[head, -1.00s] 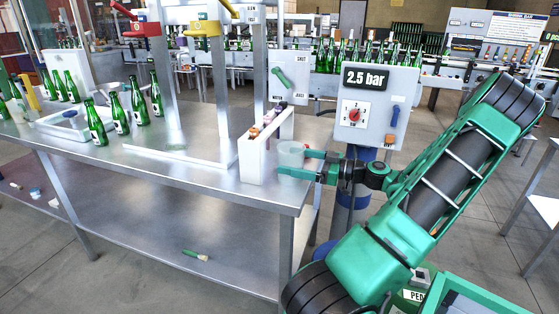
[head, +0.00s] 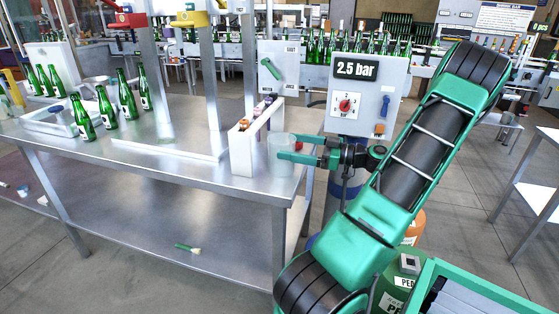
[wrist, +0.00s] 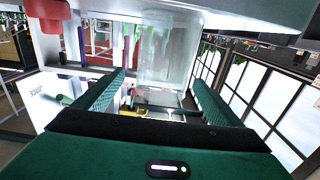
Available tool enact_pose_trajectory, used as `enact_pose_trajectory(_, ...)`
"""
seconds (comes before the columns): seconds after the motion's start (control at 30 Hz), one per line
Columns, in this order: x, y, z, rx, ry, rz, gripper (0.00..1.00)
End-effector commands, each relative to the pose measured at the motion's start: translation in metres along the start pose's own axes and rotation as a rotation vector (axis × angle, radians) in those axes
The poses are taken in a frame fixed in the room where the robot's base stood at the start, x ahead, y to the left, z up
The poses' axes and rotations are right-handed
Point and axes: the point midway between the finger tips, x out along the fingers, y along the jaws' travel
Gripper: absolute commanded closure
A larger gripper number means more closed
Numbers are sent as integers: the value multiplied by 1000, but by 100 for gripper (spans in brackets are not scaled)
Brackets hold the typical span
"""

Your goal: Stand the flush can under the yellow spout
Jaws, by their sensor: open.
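The flush can appears to be the pale, see-through cup (head: 280,160) standing upright on the steel table near its right corner. In the wrist view the clear cup (wrist: 165,50) shows ahead, between the lines of the two fingers. My gripper (head: 291,148) is open at the cup's right side, its fingers level with the cup; whether they touch it I cannot tell. The green fingers also show apart in the wrist view (wrist: 157,85). The yellow spout (head: 190,19) is at the top of the metal stand, left of and above the cup.
A white narrow bin (head: 243,152) stands just left of the cup. The steel table (head: 215,185) is bare in front of the stand. Green bottles (head: 127,100) stand at its left. A red spout (head: 127,20) is left of the yellow one. A grey 2.5 bar panel (head: 368,95) stands behind my arm.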

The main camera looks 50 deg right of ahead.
Motion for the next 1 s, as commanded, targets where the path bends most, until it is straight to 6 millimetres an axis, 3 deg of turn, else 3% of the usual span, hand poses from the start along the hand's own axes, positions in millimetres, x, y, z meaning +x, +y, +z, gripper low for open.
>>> enact_pose_trajectory(0.1,16,0,0,1,1,-2,11)
enact_pose_trajectory(0.37,34,-1,2,0,1,-1,11)
enact_pose_trajectory(0.67,72,-4,7,0,0,-3,11)
enact_pose_trajectory(1.0,78,-3,8,0,-1,0,11)
